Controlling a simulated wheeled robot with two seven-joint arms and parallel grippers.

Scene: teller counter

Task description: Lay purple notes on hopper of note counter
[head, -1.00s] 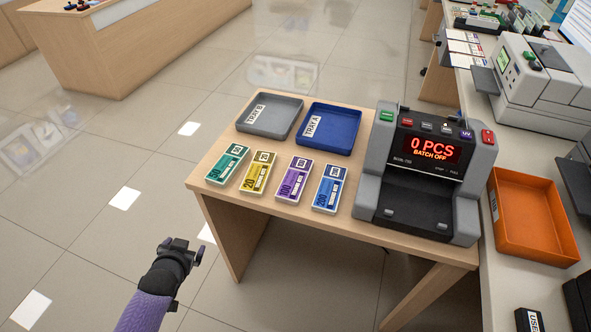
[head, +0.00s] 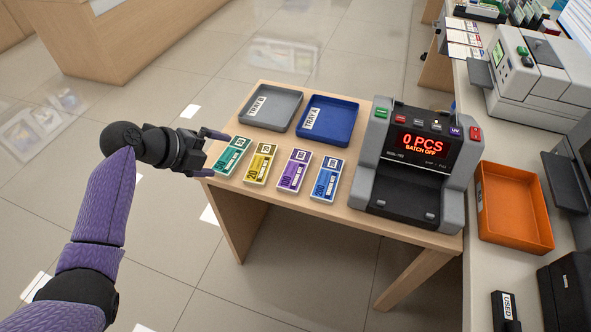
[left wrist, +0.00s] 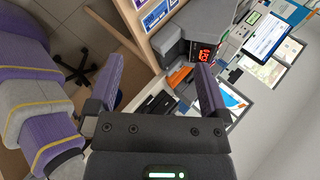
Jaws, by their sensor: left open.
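The purple notes (head: 294,170) lie flat on the wooden table, between the yellow notes (head: 260,163) and the blue notes (head: 327,178). The note counter (head: 416,165) stands at the table's right side, its display reading 0 PCS, BATCH OFF; it also shows in the left wrist view (left wrist: 202,50). Its dark hopper (head: 404,194) looks empty. My left gripper (head: 217,153) is open and empty at the table's left edge, beside the green notes (head: 232,156). In the left wrist view its two fingers (left wrist: 157,90) are spread apart with nothing between them. My right gripper is not in view.
A grey tray (head: 290,92) labelled TRAY B and a blue tray (head: 346,107) labelled TRAY A sit behind the notes. An orange bin (head: 515,235) stands on the counter at right. Bare tabletop (head: 300,203) lies in front of the notes.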

